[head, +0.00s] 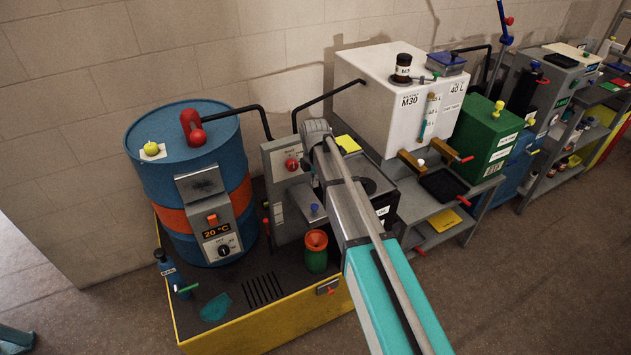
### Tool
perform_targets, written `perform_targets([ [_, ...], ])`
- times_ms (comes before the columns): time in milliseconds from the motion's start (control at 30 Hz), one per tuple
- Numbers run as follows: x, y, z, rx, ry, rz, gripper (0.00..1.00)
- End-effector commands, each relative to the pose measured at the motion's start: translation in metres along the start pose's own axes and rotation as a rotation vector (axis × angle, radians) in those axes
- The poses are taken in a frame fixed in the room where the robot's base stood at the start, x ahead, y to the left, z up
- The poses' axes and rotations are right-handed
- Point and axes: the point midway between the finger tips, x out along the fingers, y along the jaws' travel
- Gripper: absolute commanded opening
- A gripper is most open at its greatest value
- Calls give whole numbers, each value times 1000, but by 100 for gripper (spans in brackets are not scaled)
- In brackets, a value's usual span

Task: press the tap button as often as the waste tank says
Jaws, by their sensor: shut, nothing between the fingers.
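My arm crosses the middle of the head view and ends at a grey wrist joint. My gripper's fingers do not show. A small blue button (314,207) sits on a grey block below the wrist; I cannot tell whether it is the tap button. No tank is clearly readable as the waste tank. A green tank (480,135) at the right carries white labels too small to read. A white tank (375,90) behind my arm is marked M30 and 40 L.
A blue drum (150,195) with an orange band and a 20 °C display stands at left on a yellow-edged platform (245,330). A grey box with a red knob (292,164) and an orange-and-green funnel cup (316,252) stand near my arm. Shelving fills the right; floor is free in front.

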Motion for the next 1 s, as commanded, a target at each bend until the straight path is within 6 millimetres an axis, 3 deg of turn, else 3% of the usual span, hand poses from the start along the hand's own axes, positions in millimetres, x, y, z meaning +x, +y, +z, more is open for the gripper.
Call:
perform_targets([
  [33,-9,0,0,0,0,0,0],
  [333,-27,0,0,0,0,0,0],
  [1000,-30,0,1,1,0,0,0],
])
